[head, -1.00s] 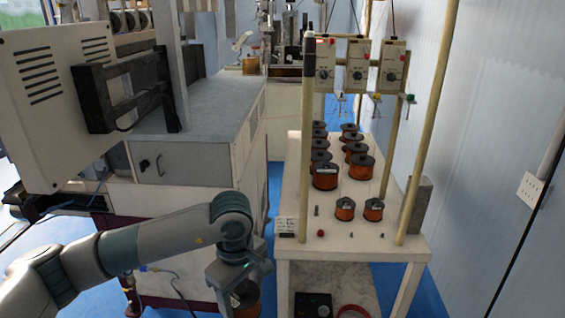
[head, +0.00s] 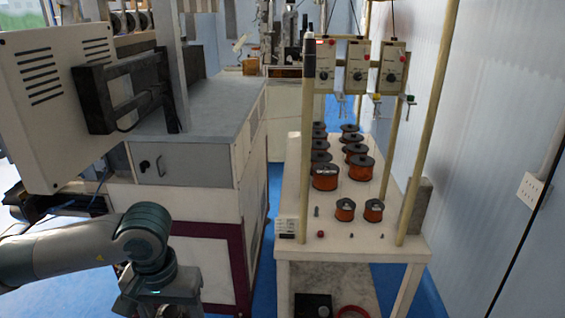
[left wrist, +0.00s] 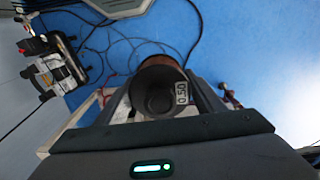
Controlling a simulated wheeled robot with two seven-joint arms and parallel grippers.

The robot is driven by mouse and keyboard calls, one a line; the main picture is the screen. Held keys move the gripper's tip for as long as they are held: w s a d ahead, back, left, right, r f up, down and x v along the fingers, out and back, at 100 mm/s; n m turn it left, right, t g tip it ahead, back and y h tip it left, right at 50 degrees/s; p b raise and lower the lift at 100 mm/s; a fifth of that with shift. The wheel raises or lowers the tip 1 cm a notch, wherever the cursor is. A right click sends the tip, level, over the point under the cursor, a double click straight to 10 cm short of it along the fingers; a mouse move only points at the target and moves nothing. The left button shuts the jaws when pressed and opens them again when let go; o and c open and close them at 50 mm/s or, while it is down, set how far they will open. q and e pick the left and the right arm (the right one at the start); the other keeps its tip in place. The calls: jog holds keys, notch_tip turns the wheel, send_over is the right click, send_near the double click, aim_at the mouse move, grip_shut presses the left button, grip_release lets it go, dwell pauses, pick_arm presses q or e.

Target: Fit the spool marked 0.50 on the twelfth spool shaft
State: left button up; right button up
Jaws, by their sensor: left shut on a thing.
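The spool marked 0.50 (left wrist: 160,90) shows in the left wrist view, with its white label facing the camera. My left gripper (head: 160,308) is shut on it, with a finger on either side. In the head view this gripper is low at the left, by the machine cabinet and well left of the spool table; the spool in it cannot be made out there. The white spool table (head: 335,248) has empty upright shafts near its front, including one thin shaft (head: 317,211). I cannot tell which shaft is the twelfth. My right gripper is not in view.
Several copper-coloured spools (head: 325,178) stand in rows on the table, with two smaller ones (head: 345,209) nearer the front. Pale posts (head: 308,150) rise from the table. The grey-topped cabinet (head: 205,110) stands left, with a narrow blue floor gap between.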

pick_arm(q)
jog(key=d, duration=1.3)
jog(key=shift+d, duration=0.25)
